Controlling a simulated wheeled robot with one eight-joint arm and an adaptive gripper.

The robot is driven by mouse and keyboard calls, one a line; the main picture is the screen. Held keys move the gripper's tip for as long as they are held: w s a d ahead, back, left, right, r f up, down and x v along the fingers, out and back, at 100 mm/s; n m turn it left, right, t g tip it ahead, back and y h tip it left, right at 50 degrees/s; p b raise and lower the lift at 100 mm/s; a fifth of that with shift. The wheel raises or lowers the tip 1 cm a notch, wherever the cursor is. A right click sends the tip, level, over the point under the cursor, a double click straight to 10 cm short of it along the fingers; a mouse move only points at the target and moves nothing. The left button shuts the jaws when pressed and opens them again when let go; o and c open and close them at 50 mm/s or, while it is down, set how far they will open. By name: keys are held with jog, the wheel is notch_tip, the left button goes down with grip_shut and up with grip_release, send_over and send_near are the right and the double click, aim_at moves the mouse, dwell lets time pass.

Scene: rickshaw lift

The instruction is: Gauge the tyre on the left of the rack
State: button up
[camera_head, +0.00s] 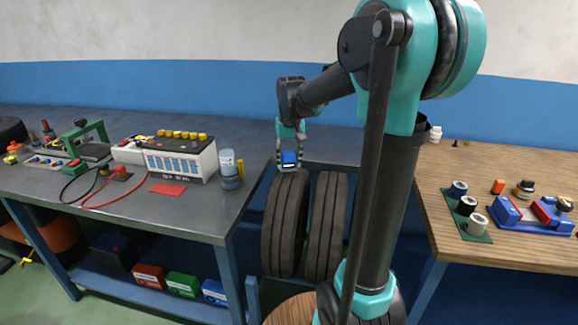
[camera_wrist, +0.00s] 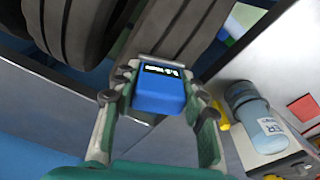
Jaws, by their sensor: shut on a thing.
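Two dark tyres stand upright side by side between the benches. The left tyre (camera_head: 284,225) also shows in the wrist view (camera_wrist: 182,28), where left and right are swapped. The right tyre (camera_head: 327,225) is beside it (camera_wrist: 72,25). My gripper (camera_head: 289,157) is shut on a small blue gauge (camera_head: 289,158), held at the top of the left tyre. In the wrist view the gauge (camera_wrist: 158,95) sits between both fingers, its dark display strip toward the tread. I cannot tell whether it touches the tyre. The rack itself is mostly hidden.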

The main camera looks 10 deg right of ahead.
aim_at(289, 152)
jog(key=shift+r, duration=2.05)
